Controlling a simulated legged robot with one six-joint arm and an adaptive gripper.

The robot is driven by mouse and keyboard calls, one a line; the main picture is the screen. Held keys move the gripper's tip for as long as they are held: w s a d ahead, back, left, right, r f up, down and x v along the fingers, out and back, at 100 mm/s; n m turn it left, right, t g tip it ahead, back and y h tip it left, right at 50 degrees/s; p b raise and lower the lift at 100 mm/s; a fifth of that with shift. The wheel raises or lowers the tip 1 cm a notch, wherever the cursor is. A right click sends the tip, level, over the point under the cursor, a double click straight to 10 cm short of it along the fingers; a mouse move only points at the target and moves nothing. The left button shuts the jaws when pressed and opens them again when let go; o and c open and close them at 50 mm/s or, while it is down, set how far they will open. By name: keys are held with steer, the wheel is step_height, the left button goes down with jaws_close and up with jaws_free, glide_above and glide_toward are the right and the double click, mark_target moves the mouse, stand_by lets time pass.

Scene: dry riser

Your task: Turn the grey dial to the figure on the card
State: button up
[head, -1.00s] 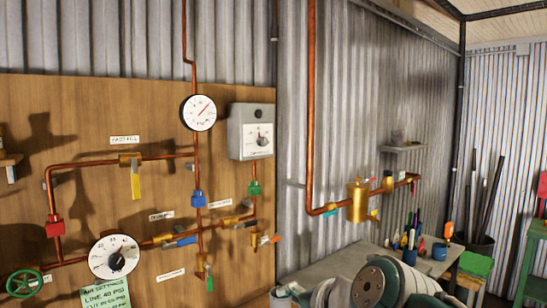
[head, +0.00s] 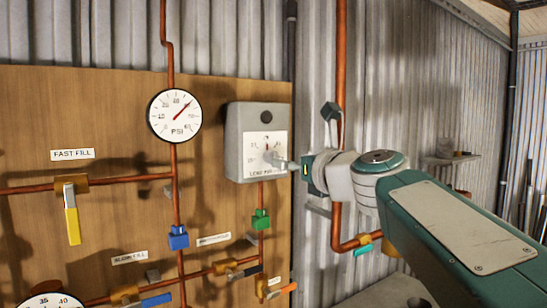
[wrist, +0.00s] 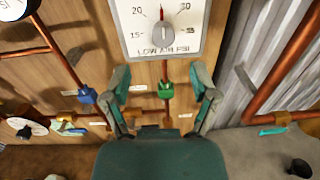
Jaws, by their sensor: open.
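The grey box (head: 235,145) marked LOW AIR PSI hangs on the right of the wooden board. In the wrist view its white face (wrist: 135,12) shows 15 and 20 on the left and 30 and 35 on the right. The grey dial (wrist: 163,33) sits at its middle, with a red pointer straight up between 20 and 30. In the head view my gripper (head: 282,162) partly covers the dial. In the wrist view my gripper (wrist: 161,76) is open and empty, its fingers below the dial and apart from it. The card is out of view.
A PSI gauge (head: 175,115) is left of the box. A blue valve (head: 178,237) and a green valve (head: 260,219) sit on pipes below. A copper pipe (head: 341,60) runs up the corrugated wall at right.

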mark_target(272, 157)
steer(key=shift+x, duration=4.1)
steer(key=shift+d, duration=0.1)
steer(key=shift+d, duration=0.1)
jaws_close()
